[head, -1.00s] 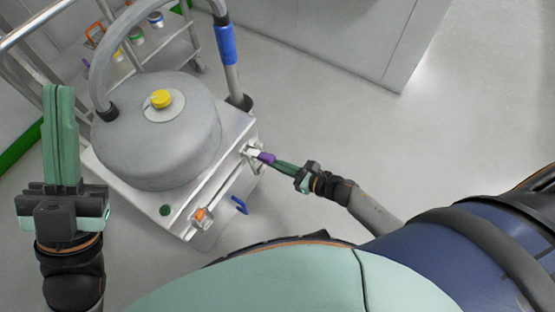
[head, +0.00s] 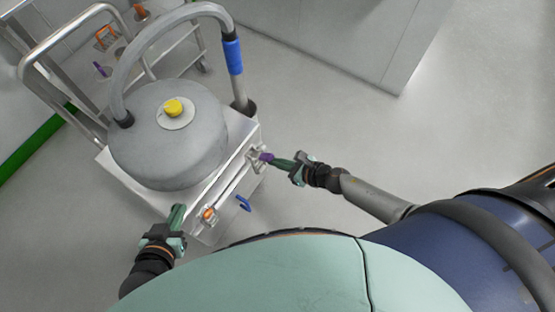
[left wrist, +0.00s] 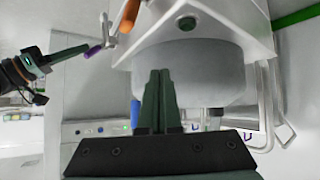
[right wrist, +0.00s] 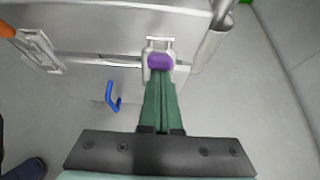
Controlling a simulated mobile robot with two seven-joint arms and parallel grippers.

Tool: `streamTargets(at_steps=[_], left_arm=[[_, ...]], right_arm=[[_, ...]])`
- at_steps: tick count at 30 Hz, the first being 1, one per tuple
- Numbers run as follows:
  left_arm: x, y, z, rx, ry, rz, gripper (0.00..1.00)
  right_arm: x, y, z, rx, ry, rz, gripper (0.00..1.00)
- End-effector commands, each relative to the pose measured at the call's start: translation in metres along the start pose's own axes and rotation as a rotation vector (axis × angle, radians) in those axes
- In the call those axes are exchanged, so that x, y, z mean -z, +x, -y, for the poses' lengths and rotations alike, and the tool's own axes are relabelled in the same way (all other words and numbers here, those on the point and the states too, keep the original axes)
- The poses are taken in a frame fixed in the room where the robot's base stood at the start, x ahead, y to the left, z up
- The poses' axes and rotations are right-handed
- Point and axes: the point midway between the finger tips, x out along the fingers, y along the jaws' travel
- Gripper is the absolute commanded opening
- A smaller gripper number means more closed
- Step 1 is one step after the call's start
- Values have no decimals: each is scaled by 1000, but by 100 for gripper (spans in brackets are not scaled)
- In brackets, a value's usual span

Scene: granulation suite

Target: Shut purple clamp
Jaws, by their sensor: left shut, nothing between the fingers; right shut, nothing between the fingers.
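The purple clamp (head: 266,156) is on the right side of the metal cart's top edge in the head view. In the right wrist view its purple handle (right wrist: 160,61) sits in a metal latch frame (right wrist: 158,44). My right gripper (head: 277,161) is shut and empty, with its fingertips at the purple handle; they seem to touch it. My left gripper (head: 179,208) is shut and empty by the cart's front left corner. In the left wrist view, the purple handle (left wrist: 93,51) shows beside my right gripper.
A grey drum-like vessel (head: 170,150) with a yellow knob (head: 173,106) stands on the cart. An orange clamp (head: 209,214) and a blue handle (head: 243,203) are on the cart's front. A hose with a blue sleeve (head: 233,57) rises behind. Floor to the right is clear.

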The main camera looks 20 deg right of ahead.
Motion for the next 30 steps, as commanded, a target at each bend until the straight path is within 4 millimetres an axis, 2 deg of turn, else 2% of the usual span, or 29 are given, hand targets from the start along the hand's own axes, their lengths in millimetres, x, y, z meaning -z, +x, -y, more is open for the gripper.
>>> streamTargets(at_steps=[2, 16, 30], left_arm=[[-19, -3, -5, -10, -23, 76, 0], [-4, -9, -7, -14, -21, 69, 0], [0, -11, -8, -16, -22, 67, 0]], right_arm=[[-6, -1, -1, -2, 2, 3, 0], [-26, 1, 0, -2, -2, 4, 0], [-45, 8, 0, -1, -1, 3, 0]])
